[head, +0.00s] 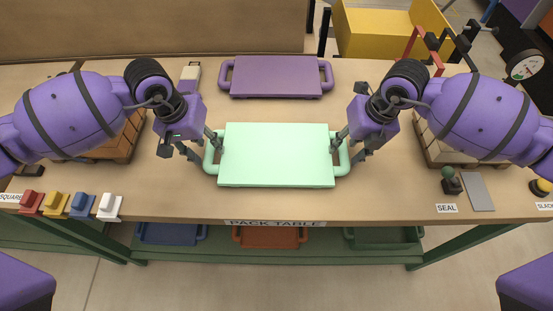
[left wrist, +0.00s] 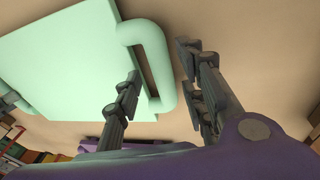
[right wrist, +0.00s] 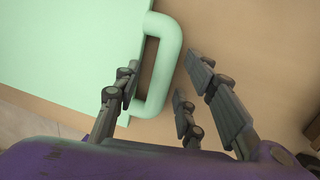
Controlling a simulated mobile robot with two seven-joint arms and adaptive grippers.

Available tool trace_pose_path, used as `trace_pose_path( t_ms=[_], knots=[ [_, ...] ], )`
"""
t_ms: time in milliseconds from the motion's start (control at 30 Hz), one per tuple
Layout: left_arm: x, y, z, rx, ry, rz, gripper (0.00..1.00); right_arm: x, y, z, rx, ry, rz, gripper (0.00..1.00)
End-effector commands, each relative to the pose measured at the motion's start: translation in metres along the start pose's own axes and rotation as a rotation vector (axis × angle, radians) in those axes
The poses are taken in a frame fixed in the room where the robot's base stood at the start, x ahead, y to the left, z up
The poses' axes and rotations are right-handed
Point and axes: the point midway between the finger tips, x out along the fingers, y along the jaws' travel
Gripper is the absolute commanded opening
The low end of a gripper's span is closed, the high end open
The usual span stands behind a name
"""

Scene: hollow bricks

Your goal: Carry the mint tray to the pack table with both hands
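The mint tray (head: 276,155) lies flat on the pack table (head: 275,205), near its front middle, with a loop handle at each end. My left gripper (head: 208,154) is at the tray's left handle. In the left wrist view its fingers stand open on either side of the handle bar (left wrist: 158,62), with visible gaps. My right gripper (head: 347,154) is at the right handle. In the right wrist view its fingers are open around the handle bar (right wrist: 165,65), also with gaps. Neither gripper appears closed on the tray.
A purple tray (head: 276,77) lies just behind the mint one. Crates stand at both sides, partly hidden by my arms. Coloured blocks (head: 70,204) line the front left; a SEAL label (head: 447,208) and grey plate (head: 478,191) are front right. Trays sit on a shelf below.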

Motion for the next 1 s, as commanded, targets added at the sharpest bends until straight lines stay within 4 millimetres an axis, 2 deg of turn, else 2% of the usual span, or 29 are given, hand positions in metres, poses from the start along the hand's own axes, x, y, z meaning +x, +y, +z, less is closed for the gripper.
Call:
trace_pose_path(
  t_ms=[167,400,600,833,1000],
  knots=[
    [-0.021,-0.001,-0.002,0.001,0.005,-0.001,0.37,0.000,0.000,0.000,0.000,0.000,-0.001,0.37],
    [-0.073,0.000,-0.001,0.002,0.005,-0.001,0.37,0.000,-0.001,0.000,0.000,0.000,-0.001,0.37],
    [-0.106,0.000,-0.001,0.001,0.003,-0.001,0.37,0.000,-0.001,0.000,0.001,0.000,-0.001,0.37],
    [-0.119,0.000,0.000,0.001,0.002,0.001,0.37,-0.005,-0.001,0.000,0.000,-0.001,-0.001,0.37],
    [-0.120,0.001,0.000,0.001,0.002,0.001,0.37,-0.032,-0.001,0.001,-0.001,-0.004,-0.002,0.37]
  ],
)
